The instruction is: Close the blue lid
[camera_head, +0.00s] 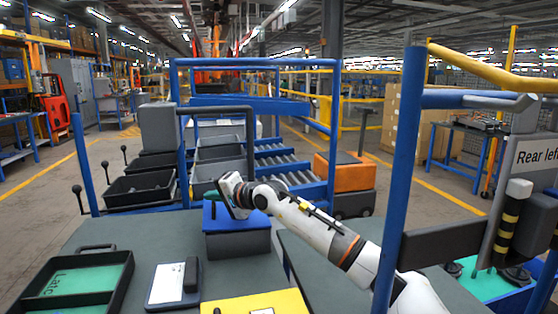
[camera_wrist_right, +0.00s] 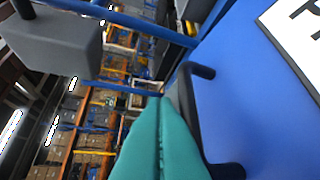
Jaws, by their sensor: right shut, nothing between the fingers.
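The blue lid (camera_head: 258,220) sits on top of a dark grey-blue box (camera_head: 238,245) on the bench. It looks down and roughly flat, but I cannot tell whether a gap is left. In the right wrist view the lid (camera_wrist_right: 245,75) is a wide blue surface with a black bar handle (camera_wrist_right: 203,105) and a white lettered label. My right gripper (camera_head: 226,196) is just above the lid and hides part of it. Its teal fingers (camera_wrist_right: 160,140) are together and empty, close beside the handle; contact is unclear. My left gripper is not in view.
On the bench are a black tray with a green base (camera_head: 90,280), a white panel with a dark handle (camera_head: 170,284) and a yellow panel (camera_head: 260,303). A blue frame post (camera_head: 400,180) stands at right. Black bins (camera_head: 140,188) and a roller rack (camera_head: 295,180) lie behind.

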